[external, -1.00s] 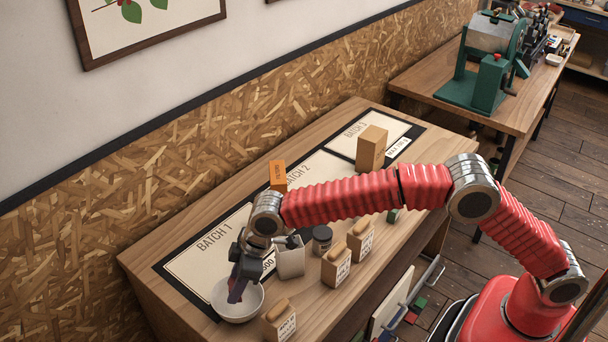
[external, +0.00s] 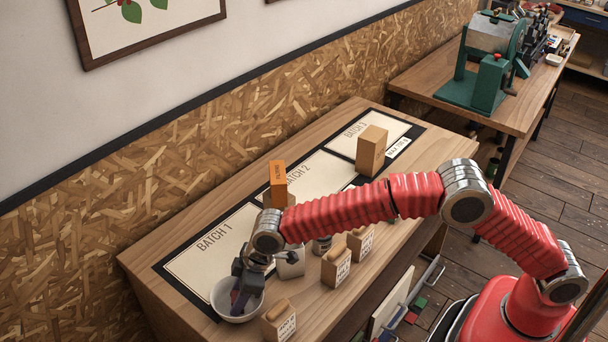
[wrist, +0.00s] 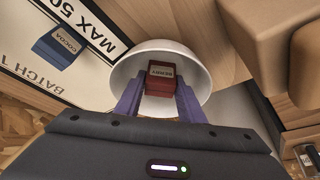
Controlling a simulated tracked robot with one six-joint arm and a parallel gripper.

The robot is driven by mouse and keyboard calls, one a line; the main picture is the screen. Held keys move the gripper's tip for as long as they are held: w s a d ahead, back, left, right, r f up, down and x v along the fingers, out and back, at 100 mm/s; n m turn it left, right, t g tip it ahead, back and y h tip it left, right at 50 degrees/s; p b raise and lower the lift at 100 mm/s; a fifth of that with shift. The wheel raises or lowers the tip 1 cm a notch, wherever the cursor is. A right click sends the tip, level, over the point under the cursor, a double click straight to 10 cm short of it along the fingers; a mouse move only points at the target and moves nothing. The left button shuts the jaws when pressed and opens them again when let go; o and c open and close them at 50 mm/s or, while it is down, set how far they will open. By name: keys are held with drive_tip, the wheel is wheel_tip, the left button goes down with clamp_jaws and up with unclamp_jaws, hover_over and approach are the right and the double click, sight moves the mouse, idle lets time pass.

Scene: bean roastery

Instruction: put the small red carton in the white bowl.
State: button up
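The white bowl (external: 222,300) stands at the near left end of the wooden table and fills the middle of the wrist view (wrist: 203,66). The small red carton (wrist: 160,80), labelled BERRY, sits between my two purple fingers, inside the bowl's outline. My gripper (external: 240,303) points down into the bowl. In the wrist view the fingertips (wrist: 161,88) lie against both sides of the carton, so it looks shut on it. I cannot tell whether the carton touches the bowl's bottom. The carton is hidden in the external view.
A blue COCOA carton (wrist: 62,45) lies on the batch mat beside the bowl. Tan blocks (external: 279,322) (external: 336,268) (external: 360,243) stand along the front edge. An orange box (external: 278,184) and a larger tan box (external: 371,150) stand farther back.

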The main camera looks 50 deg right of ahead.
drive_tip(key=o, duration=0.4)
drive_tip(key=shift+c, duration=0.2)
drive_tip(key=shift+r, duration=0.15)
drive_tip(key=v, duration=1.2)
idle(0.4)
